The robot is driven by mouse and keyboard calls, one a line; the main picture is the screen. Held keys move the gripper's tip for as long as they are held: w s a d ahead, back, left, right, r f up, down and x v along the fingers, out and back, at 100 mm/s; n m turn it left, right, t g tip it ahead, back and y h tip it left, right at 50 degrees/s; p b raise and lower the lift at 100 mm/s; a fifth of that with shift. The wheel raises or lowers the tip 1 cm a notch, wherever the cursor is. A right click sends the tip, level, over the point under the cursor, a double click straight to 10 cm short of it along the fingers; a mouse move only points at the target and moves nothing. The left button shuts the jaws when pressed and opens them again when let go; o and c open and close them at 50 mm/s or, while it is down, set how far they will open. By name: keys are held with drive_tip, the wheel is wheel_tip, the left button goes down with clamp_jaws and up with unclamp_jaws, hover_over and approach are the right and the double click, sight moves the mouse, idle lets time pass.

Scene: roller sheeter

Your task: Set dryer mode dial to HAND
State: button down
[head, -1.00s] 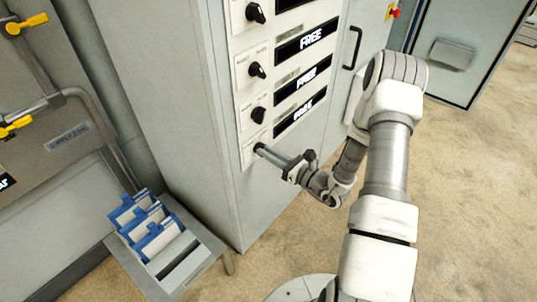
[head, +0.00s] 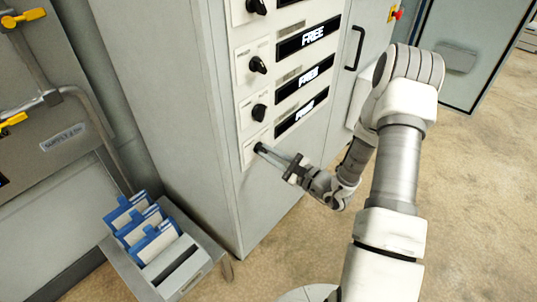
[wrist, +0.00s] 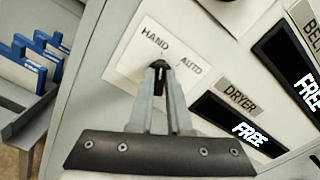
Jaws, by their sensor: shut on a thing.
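The dryer mode dial (wrist: 159,68) is a small black knob on a white plate (wrist: 127,62) marked HAND at the left and AUTO at the right in the wrist view. My gripper (wrist: 160,78) is shut on the knob from both sides. The fingers hide much of the knob, so I cannot tell exactly where it points. The DRYER label and a black display (wrist: 240,127) reading FREE are right of the dial. In the head view my gripper (head: 260,150) reaches the lowest plate of the column.
Several other black dials, such as one above (head: 258,112), stand in a column on the grey cabinet (head: 175,90). A cabinet handle (head: 354,47) is to the right. A tray with blue-and-white holders (head: 150,240) stands at lower left. Open floor (head: 480,200) is at right.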

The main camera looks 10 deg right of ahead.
idle(0.4)
drive_tip(key=c, duration=0.9)
unclamp_jaws()
drive_tip(key=shift+o, duration=0.2)
drive_tip(key=p+v, duration=0.2)
drive_tip(key=v, duration=1.5)
drive_tip(key=shift+s, duration=0.15)
drive_tip(key=shift+r, duration=0.1)
